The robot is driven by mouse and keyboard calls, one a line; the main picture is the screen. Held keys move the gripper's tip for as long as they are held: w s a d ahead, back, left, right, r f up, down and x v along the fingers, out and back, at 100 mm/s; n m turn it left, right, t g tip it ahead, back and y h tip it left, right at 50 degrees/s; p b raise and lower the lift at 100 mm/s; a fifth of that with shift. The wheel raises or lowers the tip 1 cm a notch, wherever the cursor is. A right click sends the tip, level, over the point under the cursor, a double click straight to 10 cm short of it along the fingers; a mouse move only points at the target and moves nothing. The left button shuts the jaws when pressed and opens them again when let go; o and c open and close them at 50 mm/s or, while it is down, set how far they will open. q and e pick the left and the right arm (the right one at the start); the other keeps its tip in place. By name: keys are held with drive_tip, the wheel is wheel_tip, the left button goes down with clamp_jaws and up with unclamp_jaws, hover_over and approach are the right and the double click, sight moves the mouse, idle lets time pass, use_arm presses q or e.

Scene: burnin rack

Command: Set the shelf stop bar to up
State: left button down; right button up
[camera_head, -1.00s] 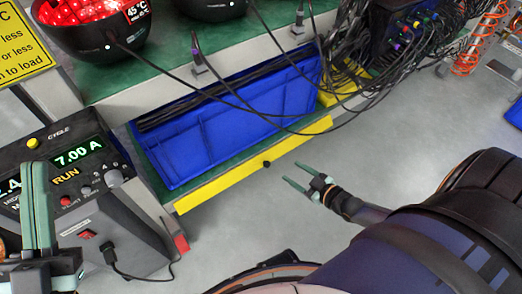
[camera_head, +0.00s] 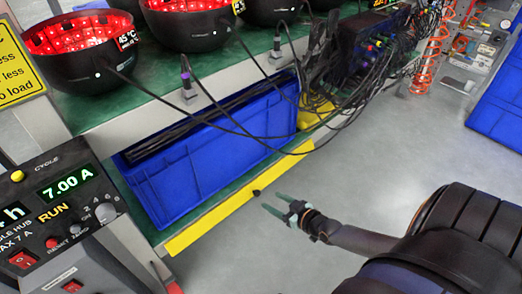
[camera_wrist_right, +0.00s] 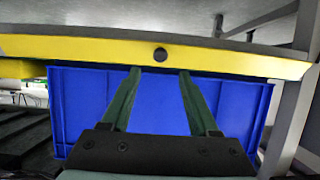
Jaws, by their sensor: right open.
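The shelf stop bar looks to be the long yellow bar (camera_head: 215,217) along the front edge of the lower shelf. It sits low, below the front of the blue crate. A small dark knob (camera_head: 256,193) is on its face. In the right wrist view the yellow bar (camera_wrist_right: 90,47) spans the top, with the knob (camera_wrist_right: 160,54) near its middle. My right gripper (camera_head: 272,201) is open and empty, just in front of the knob. In the wrist view its fingertips (camera_wrist_right: 160,69) lie either side of the knob's line; contact is not clear. My left gripper is not in view.
A blue crate (camera_head: 208,170) stands on the lower shelf behind the bar. Black cables (camera_head: 225,105) hang across the rack front. Black bowls with red lights (camera_head: 85,65) stand on the upper shelf. A control box (camera_head: 70,200) is at left.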

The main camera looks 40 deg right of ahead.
sight(258, 193)
drive_tip(key=b+x, duration=0.2)
drive_tip(key=x, duration=0.4)
drive_tip(key=shift+f+b, duration=0.15)
drive_tip(key=shift+b, duration=0.2)
drive_tip(key=shift+w+a+f, duration=0.1)
drive_tip(key=shift+w, duration=0.4)
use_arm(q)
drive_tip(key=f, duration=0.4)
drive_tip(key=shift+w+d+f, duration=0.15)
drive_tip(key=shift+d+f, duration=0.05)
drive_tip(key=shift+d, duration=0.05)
use_arm(e)
drive_tip(key=shift+c, duration=0.4)
clamp_jaws()
